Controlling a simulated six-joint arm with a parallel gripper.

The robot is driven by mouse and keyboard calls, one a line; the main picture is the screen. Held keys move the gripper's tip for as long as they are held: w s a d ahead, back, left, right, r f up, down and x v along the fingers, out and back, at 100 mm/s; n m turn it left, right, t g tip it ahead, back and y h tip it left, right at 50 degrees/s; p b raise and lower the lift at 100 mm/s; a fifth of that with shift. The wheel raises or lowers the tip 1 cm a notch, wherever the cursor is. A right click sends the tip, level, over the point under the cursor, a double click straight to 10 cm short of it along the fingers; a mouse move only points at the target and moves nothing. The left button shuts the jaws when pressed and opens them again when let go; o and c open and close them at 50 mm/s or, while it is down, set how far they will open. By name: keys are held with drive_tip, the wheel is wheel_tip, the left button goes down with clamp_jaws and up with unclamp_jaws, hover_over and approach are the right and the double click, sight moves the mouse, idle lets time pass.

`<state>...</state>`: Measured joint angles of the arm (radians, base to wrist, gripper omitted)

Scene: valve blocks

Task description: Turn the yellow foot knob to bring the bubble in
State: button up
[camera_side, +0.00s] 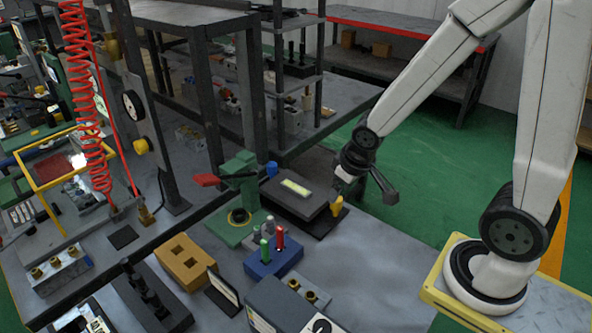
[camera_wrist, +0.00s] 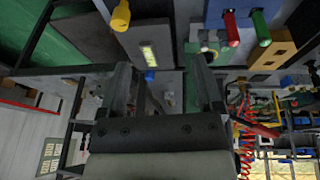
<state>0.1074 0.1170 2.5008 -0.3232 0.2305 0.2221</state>
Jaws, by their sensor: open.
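A dark grey plate (camera_side: 300,204) carries a pale yellow-green level vial (camera_side: 296,187); the bubble is too small to make out. The yellow foot knob (camera_side: 337,205) stands upright at the plate's right corner, and a blue knob (camera_side: 271,168) stands at its far left corner. My gripper (camera_side: 345,184) is near the yellow knob in the side view, its fingertips hard to make out. In the wrist view my gripper (camera_wrist: 160,74) is open and empty. There the yellow knob (camera_wrist: 121,15) lies beyond the left finger, outside the gap, and the vial (camera_wrist: 148,55) shows between the fingers.
A green vise-like fixture (camera_side: 238,190) with a red handle stands left of the plate. A blue block (camera_side: 273,260) with red and green pegs and a tan block (camera_side: 185,262) stand in front. The bench (camera_side: 390,270) is clear at the right front.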

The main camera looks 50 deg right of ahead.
drive_tip(key=w+d+f, duration=0.2)
drive_tip(key=w+d, duration=0.1)
drive_tip(key=d, duration=0.2)
drive_tip(key=t+y, duration=0.1)
approach(336, 207)
drive_tip(key=shift+w+d+f, duration=0.4)
drive_tip(key=shift+w+d, duration=0.3)
drive_tip(key=shift+d, duration=0.1)
drive_tip(key=shift+w+f, duration=0.1)
drive_tip(key=shift+f, duration=0.05)
drive_tip(key=shift+x, duration=3.7)
drive_tip(key=shift+a, duration=0.1)
clamp_jaws()
drive_tip(key=shift+w+n+y, duration=0.15)
drive_tip(key=shift+n+y, duration=0.85)
drive_tip(key=shift+n, duration=1.4)
